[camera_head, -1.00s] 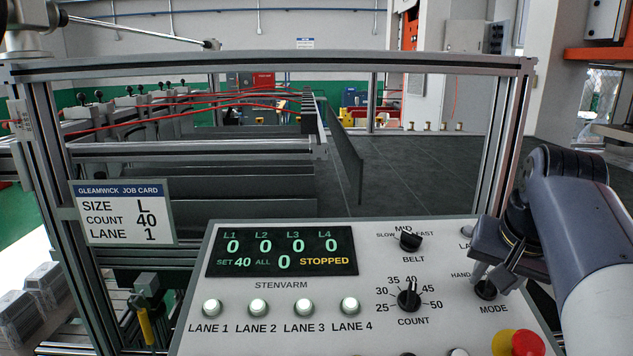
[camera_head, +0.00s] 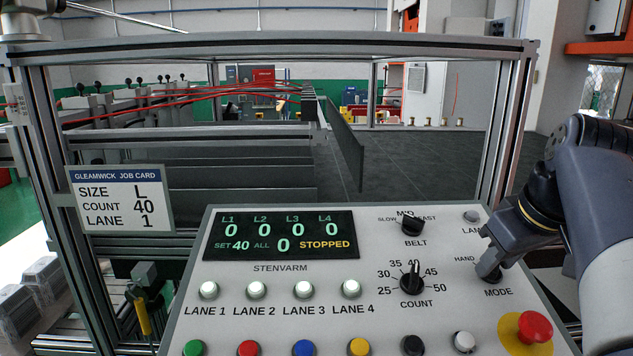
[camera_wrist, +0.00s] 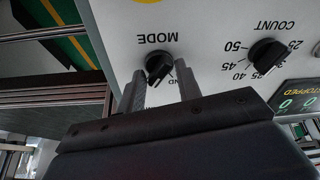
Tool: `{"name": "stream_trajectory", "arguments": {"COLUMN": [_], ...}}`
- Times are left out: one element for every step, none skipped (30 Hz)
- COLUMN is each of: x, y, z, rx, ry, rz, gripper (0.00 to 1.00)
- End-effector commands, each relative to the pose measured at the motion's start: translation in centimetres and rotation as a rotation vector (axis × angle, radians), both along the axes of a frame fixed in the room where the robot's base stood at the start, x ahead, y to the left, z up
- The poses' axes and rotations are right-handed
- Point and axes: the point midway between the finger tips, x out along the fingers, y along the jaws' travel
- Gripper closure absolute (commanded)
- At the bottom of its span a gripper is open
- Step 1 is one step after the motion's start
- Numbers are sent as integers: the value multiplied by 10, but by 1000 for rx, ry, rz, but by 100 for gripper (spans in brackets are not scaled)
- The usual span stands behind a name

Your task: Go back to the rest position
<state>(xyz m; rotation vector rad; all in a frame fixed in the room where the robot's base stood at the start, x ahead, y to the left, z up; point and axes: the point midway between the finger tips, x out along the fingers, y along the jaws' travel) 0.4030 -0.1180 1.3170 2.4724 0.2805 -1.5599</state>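The black MODE knob (camera_head: 494,279) is on the right of the sloped control panel (camera_head: 380,235). It also shows in the wrist view (camera_wrist: 158,65), in front of my gripper. My gripper (camera_head: 485,268) is close above the knob in the head view. In the wrist view the two grey fingers of my gripper (camera_wrist: 160,82) are apart, with panel visible between them. The knob is around the fingertips, partly between them; I cannot tell whether they touch it. The HAND label is partly hidden in the wrist view.
The display (camera_head: 281,236) reads STOPPED, SET 40. The COUNT knob (camera_head: 411,283) points near 40. A red mushroom button (camera_head: 535,327) on yellow sits below the MODE knob. A metal frame post (camera_head: 505,130) rises behind the panel. A job card (camera_head: 121,199) hangs at left.

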Motion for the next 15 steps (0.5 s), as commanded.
{"name": "stream_trajectory", "arguments": {"x": [0, 0, 0, 0, 0, 0, 0, 0, 0, 0, 0, 0, 0, -2, -5], "y": [-1, -1, -1, -1, -1, -1, -1, -1, -1, -1, -1, -1, -1, -2, -3], "z": [-2, -2, -2, -2, -2, -1, -1, -1, -2, -2, -2, -2, -2, 5, 15], "rx": [-11, -17, -28, -34, -42, -51, -58, -65, -74, -81, -89, -98, -105, -110, -110], "ry": [0, 0, 0, 0, -2, -2, -2, -2, -4, -3, -3, -3, -4, -6, -7], "rz": [35, 57, 88, 111, 135, 166, 189, 213, 244, 267, 291, 323, 347, 353, 348], "gripper": [67, 67, 67, 67, 67, 67, 67, 67, 67, 67, 67, 67, 67, 67, 67]}}
